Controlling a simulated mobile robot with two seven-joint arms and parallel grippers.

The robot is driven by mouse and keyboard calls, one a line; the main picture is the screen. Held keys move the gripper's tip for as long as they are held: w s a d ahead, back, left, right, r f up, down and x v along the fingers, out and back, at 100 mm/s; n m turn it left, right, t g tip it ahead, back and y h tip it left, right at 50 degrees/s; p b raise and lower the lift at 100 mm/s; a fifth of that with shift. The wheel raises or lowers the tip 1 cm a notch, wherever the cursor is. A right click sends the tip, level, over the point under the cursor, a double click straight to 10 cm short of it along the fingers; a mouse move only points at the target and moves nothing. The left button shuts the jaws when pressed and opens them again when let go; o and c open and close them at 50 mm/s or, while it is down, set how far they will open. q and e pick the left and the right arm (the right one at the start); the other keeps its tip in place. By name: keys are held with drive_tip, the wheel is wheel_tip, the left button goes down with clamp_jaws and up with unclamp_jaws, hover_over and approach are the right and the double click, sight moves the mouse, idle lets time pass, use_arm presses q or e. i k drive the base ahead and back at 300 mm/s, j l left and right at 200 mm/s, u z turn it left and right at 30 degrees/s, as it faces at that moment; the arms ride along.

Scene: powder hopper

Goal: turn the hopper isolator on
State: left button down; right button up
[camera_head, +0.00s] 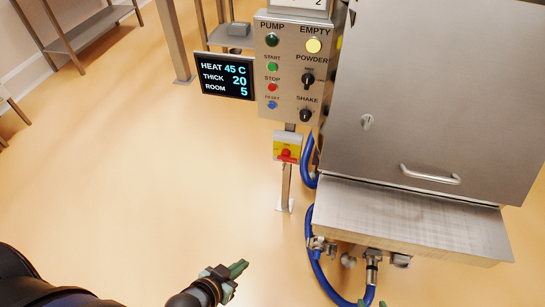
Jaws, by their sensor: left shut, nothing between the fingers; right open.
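The hopper isolator (287,143) is a small grey box with a yellow plate and a red rotary knob (286,155). It is fixed on a thin metal post under the control panel. The knob's exact position is too small to tell. My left gripper (241,268) is shut and empty, over the floor below and left of the isolator, well apart from it. My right gripper (372,303) barely shows at the bottom edge. Only its greenish fingertips are in view, apart from each other, below the hopper's front shelf.
The control panel (290,105) has lamps, buttons and black knobs. A display (227,76) is at its left. The steel hopper cabinet (425,95) and its shelf (410,215) fill the right. Blue hoses (319,270) hang near the post. The floor at left is clear.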

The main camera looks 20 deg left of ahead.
sight(285, 154)
drive_tip(key=i+j, duration=0.1)
drive_tip(key=j, duration=0.35)
drive_tip(key=i+j, duration=0.15)
drive_tip(key=j, duration=0.3)
drive_tip(key=i+j, duration=0.1)
drive_tip(key=j, duration=0.35)
drive_tip(key=i+j, duration=0.15)
drive_tip(key=j, duration=0.3)
